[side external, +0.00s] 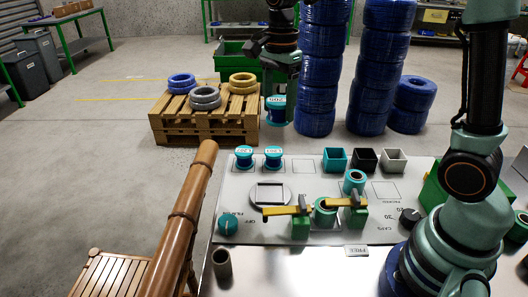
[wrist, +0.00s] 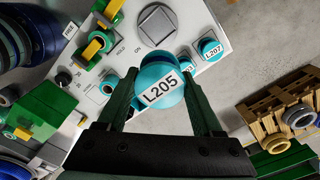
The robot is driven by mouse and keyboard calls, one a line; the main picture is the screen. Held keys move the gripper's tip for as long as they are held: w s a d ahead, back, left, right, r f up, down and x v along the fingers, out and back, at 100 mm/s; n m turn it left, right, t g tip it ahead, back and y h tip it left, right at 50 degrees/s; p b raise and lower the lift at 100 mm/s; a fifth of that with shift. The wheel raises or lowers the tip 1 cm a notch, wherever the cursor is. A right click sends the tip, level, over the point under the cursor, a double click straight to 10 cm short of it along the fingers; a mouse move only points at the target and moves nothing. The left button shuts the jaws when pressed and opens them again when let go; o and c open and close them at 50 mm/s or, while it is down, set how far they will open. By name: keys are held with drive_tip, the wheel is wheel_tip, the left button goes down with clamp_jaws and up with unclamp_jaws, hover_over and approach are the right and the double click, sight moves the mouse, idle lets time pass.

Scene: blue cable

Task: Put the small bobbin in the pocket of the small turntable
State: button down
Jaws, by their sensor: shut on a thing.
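A teal bobbin with a white label L205 (wrist: 162,88) sits between the two fingers of my gripper (wrist: 163,104) in the wrist view. My gripper (side external: 280,84) also shows in the side view, shut on this bobbin (side external: 275,103) and holding it in the air beyond the panel's far edge. The small turntable (side external: 285,201) is a grey disc with a square pocket, flat on the panel, nearer the camera than the bobbin. It also shows in the wrist view (wrist: 158,25). The pocket holds no bobbin.
Two teal bobbins (side external: 244,158) (side external: 273,157) stand at the panel's far left. Teal, black and white square cups (side external: 364,160) line the far right. Green clamps with yellow arms (side external: 300,227) stand beside the turntable.

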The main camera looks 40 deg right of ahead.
drive_tip(key=s+a+f, duration=0.1)
drive_tip(key=a, duration=0.2)
hover_over(270, 193)
wheel_tip(270, 193, down, 14)
drive_tip(key=shift+s+f, duration=0.15)
drive_tip(key=shift+f, duration=2.25)
drive_tip(key=shift+f, duration=0.15)
drive_tip(key=shift+c, duration=0.2)
unclamp_jaws()
